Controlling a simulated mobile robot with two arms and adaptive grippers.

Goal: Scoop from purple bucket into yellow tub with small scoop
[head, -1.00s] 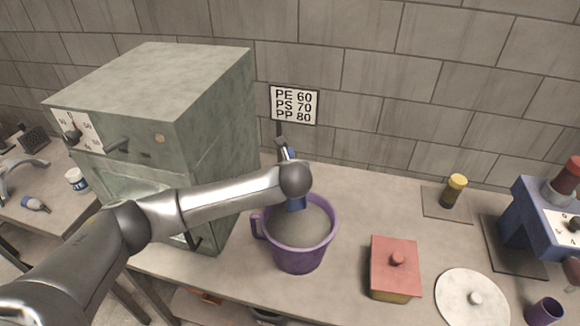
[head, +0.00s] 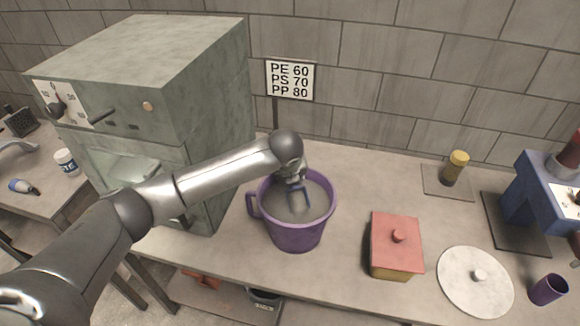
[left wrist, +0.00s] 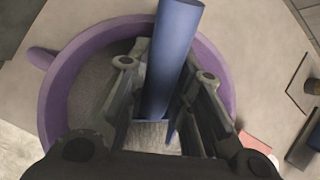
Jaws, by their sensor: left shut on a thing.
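The purple bucket (head: 297,238) stands on the bench with grey material inside, and its rim also shows in the left wrist view (left wrist: 58,95). My left gripper (head: 297,183) is inside the bucket's opening, pointing down. It is shut on the blue handle of the small scoop (left wrist: 172,60), which stands between the fingers in the left wrist view. The scoop's bowl is mostly hidden, and I cannot tell how much it holds. The yellow tub (head: 390,272) stands right of the bucket with a red lid (head: 396,242) on it. My right gripper is not in view.
A green-grey oven (head: 215,110) stands left of the bucket. A sign (head: 289,80) stands behind it. A white round lid (head: 474,283), a purple cup (head: 547,289), a yellow-capped jar (head: 454,168) and a blue machine (head: 540,200) are at right. Bench between bucket and tub is clear.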

